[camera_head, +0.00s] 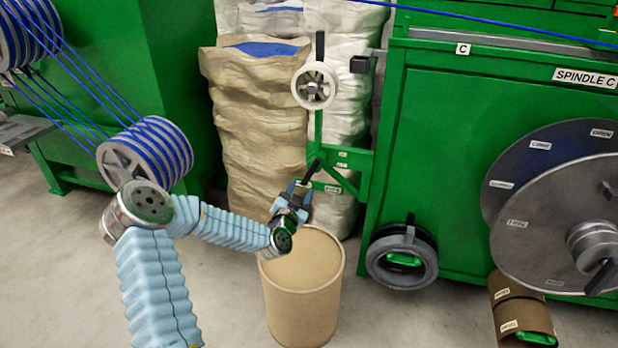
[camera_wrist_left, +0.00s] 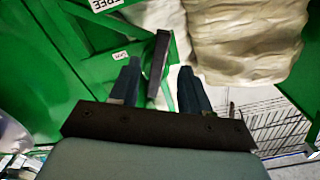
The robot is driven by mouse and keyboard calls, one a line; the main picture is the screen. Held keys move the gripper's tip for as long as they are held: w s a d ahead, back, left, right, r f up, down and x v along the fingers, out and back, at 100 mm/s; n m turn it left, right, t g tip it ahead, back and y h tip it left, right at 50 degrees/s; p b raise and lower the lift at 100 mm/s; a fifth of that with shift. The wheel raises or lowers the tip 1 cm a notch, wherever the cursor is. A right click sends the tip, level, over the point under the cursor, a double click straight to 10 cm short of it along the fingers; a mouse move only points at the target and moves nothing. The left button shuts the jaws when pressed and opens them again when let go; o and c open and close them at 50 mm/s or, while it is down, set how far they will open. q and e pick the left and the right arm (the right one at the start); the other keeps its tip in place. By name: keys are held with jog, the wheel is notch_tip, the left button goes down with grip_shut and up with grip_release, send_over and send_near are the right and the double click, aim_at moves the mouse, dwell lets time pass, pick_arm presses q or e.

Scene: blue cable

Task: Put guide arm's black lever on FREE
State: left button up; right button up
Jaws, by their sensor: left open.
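The guide arm (camera_head: 319,125) is a green upright with a white wheel (camera_head: 314,86) at its top, fixed to the green machine's left side. Its black lever (camera_head: 313,170) is a short dark bar low on the arm, tilted. My left gripper (camera_head: 297,187) is open at the lever. In the left wrist view the lever (camera_wrist_left: 158,62) stands between the two open fingers (camera_wrist_left: 158,88), nearer the left one; I cannot tell whether they touch. A FREE label (camera_wrist_left: 103,4) shows at the top edge there, and a smaller label (camera_wrist_left: 120,55) lies left of the lever. My right gripper is out of view.
A brown drum (camera_head: 303,280) stands below my left gripper. Large sacks (camera_head: 255,130) stand behind it. A blue cable spool (camera_head: 150,155) is at left, near my arm. The spindle C machine (camera_head: 440,130) with grey discs (camera_head: 560,215) fills the right. Floor is clear at lower left.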

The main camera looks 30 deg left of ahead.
aim_at(306, 180)
pick_arm(q)
jog(key=x, duration=0.7)
jog(key=shift+w, duration=0.2)
grip_shut()
